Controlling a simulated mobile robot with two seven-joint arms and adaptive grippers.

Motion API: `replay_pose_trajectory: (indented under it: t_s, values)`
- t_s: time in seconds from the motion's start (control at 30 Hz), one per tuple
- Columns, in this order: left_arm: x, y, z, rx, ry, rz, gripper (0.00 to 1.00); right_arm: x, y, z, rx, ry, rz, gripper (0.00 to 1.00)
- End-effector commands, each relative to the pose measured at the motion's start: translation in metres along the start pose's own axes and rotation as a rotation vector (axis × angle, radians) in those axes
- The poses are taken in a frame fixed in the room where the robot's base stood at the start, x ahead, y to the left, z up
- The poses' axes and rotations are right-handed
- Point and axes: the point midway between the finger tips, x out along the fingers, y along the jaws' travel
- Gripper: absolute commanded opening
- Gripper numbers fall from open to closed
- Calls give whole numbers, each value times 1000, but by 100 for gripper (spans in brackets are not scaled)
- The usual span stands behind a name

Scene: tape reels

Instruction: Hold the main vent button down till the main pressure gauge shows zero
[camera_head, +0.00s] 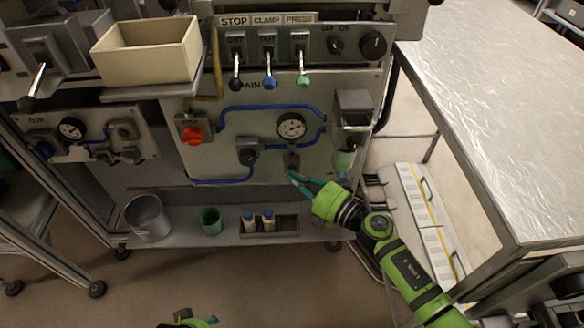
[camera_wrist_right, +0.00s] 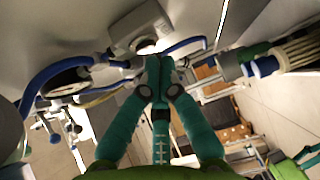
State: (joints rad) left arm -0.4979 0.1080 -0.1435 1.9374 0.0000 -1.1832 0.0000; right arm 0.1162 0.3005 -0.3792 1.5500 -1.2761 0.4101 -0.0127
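The panel marked MAIN carries a round white-faced pressure gauge (camera_head: 291,126); its needle is too small to read. Below it is a small grey block (camera_head: 291,160), which looks like the vent button's housing. In the right wrist view a grey housing (camera_wrist_right: 138,28) with a pale round underside stands just beyond the fingertips. My right gripper (camera_head: 292,178) is just below the small block, its teal fingers together and empty in the wrist view (camera_wrist_right: 158,62). I cannot tell whether they touch the button. My left gripper (camera_head: 200,321) barely shows at the bottom edge, fingers unclear.
A red knob (camera_head: 193,135), a black valve (camera_head: 247,152) and blue hoses (camera_head: 262,108) surround the gauge. A dark-capped filter unit (camera_head: 352,108) is at right. A metal bucket (camera_head: 148,218), green cup (camera_head: 210,221) and two small bottles stand on the lower shelf. A foil-topped table (camera_head: 490,110) is at right.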

Motion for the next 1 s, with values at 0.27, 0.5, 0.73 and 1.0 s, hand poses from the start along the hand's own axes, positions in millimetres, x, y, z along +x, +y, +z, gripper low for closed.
replay_pose_trajectory:
  t_s: [0.27, 0.5, 0.73, 1.0]
  values:
    - [0, 0, 0, 0, -1, 0, 64, 2, 0, 2, 0, 0, 0, 0]
    - [0, 0, 0, 0, -1, 0, 64, 2, 0, 2, 0, 0, 0, 0]
    - [1, 0, 1, 0, -1, 0, 64, 4, 0, 4, -1, 1, 0, 0]
    - [1, 0, 1, 0, -1, 0, 64, 6, 0, 6, 0, 0, -1, 0]
